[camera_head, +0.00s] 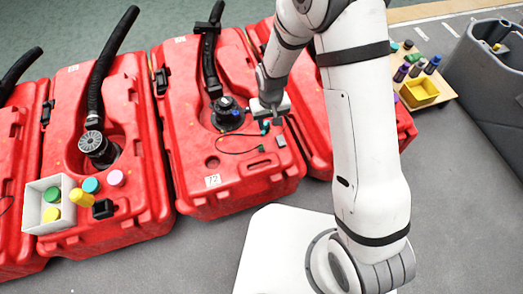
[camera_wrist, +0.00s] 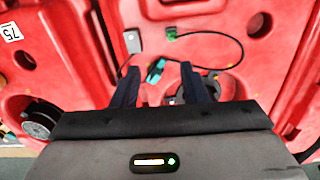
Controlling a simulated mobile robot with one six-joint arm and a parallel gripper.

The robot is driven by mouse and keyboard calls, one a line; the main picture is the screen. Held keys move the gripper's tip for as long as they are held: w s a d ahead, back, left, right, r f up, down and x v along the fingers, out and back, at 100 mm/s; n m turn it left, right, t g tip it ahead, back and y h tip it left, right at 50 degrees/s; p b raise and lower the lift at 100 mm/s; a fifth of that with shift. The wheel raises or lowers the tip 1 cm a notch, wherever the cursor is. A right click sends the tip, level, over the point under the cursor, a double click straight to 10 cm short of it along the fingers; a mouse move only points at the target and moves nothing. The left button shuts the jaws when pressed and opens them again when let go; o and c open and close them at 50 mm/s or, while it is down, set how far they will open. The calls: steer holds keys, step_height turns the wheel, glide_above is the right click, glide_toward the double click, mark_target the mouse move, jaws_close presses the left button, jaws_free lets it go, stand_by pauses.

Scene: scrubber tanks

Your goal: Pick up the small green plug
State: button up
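A small green plug (camera_wrist: 171,34) shows in the wrist view at the end of a thin black cable, on the red tank (camera_wrist: 240,70). In the head view the small green plug (camera_head: 261,148) lies on the middle tank's top, just below my gripper (camera_head: 271,121). In the wrist view my gripper (camera_wrist: 159,68) is open, its two dark fingers well apart. A teal piece (camera_wrist: 155,71) shows between the fingertips; I see no contact with either finger. The green plug is beyond the fingertips, apart from them.
A black hose (camera_head: 208,65) and a dark round fitting (camera_head: 227,114) stand left of my gripper. A grey switch (camera_wrist: 132,42) sits near the plug. A white box (camera_head: 50,185) and coloured caps are on the left tank. A yellow bin (camera_head: 420,92) stands at the right.

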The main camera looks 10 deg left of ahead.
steer(key=b, duration=0.2)
glide_above(261, 147)
steer(key=shift+n, duration=0.3)
step_height(261, 147, down, 9)
steer(key=shift+f, duration=0.1)
step_height(261, 147, down, 6)
steer(key=shift+w+r+b, duration=0.15)
steer(key=shift+r+b, duration=0.05)
steer(key=shift+b, duration=1.05)
steer(key=shift+c, duration=0.3)
jaws_close()
